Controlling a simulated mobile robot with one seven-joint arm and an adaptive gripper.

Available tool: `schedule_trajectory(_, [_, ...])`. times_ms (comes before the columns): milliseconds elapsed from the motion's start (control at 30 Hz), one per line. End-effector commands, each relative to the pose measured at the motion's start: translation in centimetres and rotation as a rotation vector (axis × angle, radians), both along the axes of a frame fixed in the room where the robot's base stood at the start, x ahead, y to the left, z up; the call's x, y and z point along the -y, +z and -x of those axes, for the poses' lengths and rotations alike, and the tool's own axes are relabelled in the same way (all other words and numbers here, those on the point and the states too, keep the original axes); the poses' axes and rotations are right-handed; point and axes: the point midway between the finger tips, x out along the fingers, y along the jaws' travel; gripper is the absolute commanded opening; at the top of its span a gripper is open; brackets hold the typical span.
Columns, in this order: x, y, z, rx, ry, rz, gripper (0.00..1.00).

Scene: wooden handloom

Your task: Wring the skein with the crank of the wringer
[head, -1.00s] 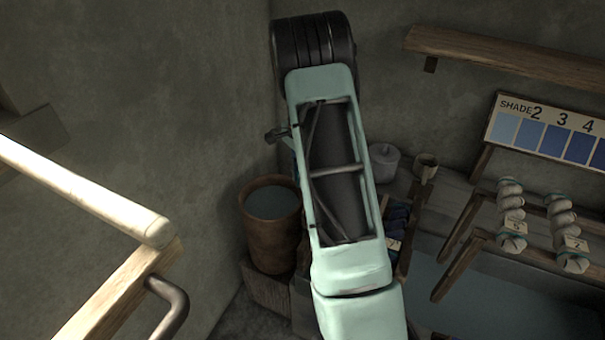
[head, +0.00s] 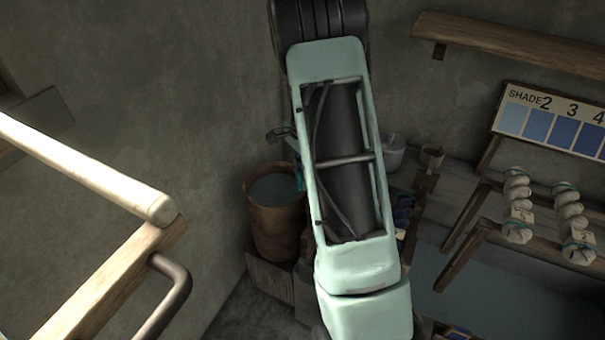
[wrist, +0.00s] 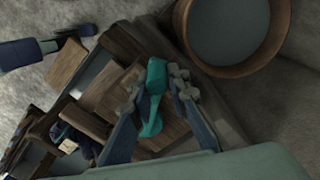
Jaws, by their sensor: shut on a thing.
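In the wrist view, my gripper (wrist: 157,90) has its two blue fingers with grey pads closed around a teal piece (wrist: 154,78). This piece is wide at its top, narrower at the middle and wide again below. I cannot tell whether it is the wringer's crank grip or the skein. Wooden boards lie beneath it, beside a round bucket (wrist: 178,32). In the head view my pale green arm hides my gripper and most of the work. A bit of teal (head: 299,178) shows between the arm and the bucket (head: 275,228).
A pale bar (head: 90,170), a wooden beam (head: 115,285) and a dark bent handle (head: 172,292) stand at the near left. Pale skeins (head: 518,205) hang on a wooden rack at right, below a shade chart (head: 550,125). A wall stands close on the left.

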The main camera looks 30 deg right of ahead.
Motion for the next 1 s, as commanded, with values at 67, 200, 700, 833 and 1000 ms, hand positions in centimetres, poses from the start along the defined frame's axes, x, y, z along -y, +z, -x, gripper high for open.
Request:
schedule_trajectory(67, [0.5, -0.2, 1.1, -0.01, -0.007, 0.007, 0.0])
schedule_trajectory(200, [0.3, -0.1, 1.4, -0.007, -0.006, 0.009, 0.0])
schedule_trajectory(700, [-0.4, 0.0, 3.7, -0.003, -0.004, 0.007, 0.0])
schedule_trajectory(833, [-0.6, 0.0, 4.6, -0.002, -0.003, 0.005, 0.0])
schedule_trajectory(1000, [-0.7, 0.0, 5.3, -0.003, -0.002, 0.003, 0.0])
